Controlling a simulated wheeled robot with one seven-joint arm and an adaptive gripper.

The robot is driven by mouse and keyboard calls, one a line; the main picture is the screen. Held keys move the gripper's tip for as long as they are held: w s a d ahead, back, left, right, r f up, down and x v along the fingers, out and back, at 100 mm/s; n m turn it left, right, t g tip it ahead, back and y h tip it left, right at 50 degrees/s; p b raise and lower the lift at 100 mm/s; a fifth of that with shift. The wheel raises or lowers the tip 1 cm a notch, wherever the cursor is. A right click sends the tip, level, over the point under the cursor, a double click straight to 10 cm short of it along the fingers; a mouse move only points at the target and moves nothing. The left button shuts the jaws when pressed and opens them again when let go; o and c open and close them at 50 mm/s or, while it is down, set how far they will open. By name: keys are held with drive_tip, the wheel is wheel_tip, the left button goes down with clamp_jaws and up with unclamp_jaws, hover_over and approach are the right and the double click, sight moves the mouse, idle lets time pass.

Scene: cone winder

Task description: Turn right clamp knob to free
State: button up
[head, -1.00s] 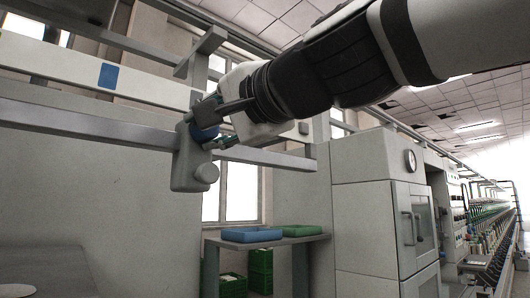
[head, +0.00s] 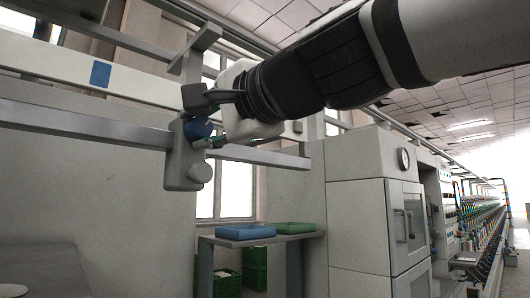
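A grey clamp (head: 181,165) sits on the horizontal metal rail left of the picture's middle in the head view. A round blue knob (head: 199,129) is on the clamp's right face. A smaller light-grey round knob (head: 201,173) is lower on the clamp. My gripper (head: 205,121) comes in from the upper right, with one dark finger above the blue knob and one below it. The fingers look spread, with the blue knob between or just beyond their tips. I cannot tell whether they touch it. The knob's turn angle is not readable.
The rail (head: 85,125) runs across behind the clamp, with a pale beam bearing a blue tag (head: 101,74) above. A table (head: 222,242) with a blue tray (head: 245,232) and a green tray (head: 294,228) stands below. A grey cabinet (head: 358,225) is at the right.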

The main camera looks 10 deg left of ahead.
drive_tip(key=o, duration=0.5)
drive_tip(key=shift+c, duration=0.2)
drive_tip(key=v, duration=1.2)
drive_tip(key=shift+f, duration=0.1)
